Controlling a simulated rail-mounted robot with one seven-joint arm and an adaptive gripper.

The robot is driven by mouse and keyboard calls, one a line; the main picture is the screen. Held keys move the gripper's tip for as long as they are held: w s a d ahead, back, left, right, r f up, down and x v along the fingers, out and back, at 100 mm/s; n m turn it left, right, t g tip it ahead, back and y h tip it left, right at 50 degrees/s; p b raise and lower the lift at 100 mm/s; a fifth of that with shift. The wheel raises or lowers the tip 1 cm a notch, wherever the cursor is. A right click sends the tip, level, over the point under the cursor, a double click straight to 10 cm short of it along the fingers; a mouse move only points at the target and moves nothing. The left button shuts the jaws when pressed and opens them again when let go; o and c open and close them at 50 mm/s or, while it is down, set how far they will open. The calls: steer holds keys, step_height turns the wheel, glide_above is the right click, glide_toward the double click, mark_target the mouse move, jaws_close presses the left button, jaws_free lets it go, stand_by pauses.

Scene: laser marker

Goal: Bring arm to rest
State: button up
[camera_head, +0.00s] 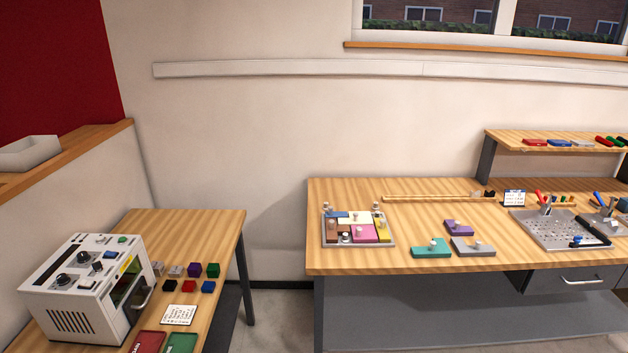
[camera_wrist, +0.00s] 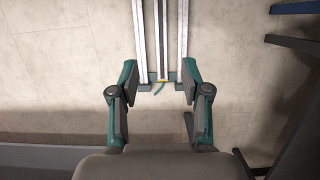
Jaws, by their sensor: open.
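My gripper (camera_wrist: 160,88) shows in the wrist view with its two teal and grey fingers apart and nothing between them. It points down over the floor (camera_wrist: 60,75), above a metal rail (camera_wrist: 163,40) that runs away from it. My gripper and arm are not in the head view. The laser marker (camera_head: 82,285), a white box with knobs on top and a handle on its door, stands on the left table in the head view.
Several coloured cubes (camera_head: 194,270) lie beside the laser marker on the left table (camera_head: 215,228). The right workbench (camera_head: 350,190) holds a puzzle board (camera_head: 327,241), loose blocks (camera_head: 431,248) and a perforated metal plate (camera_head: 550,228). Open floor lies between the tables.

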steer(key=s+f+g, duration=0.1)
steer(key=s+f, duration=0.1)
steer(key=s, duration=0.9)
steer(key=s+f+g, duration=0.2)
steer(key=s+f, duration=0.1)
steer(key=s, duration=0.8)
steer(key=shift+g, duration=0.3)
steer(key=shift+f, duration=0.1)
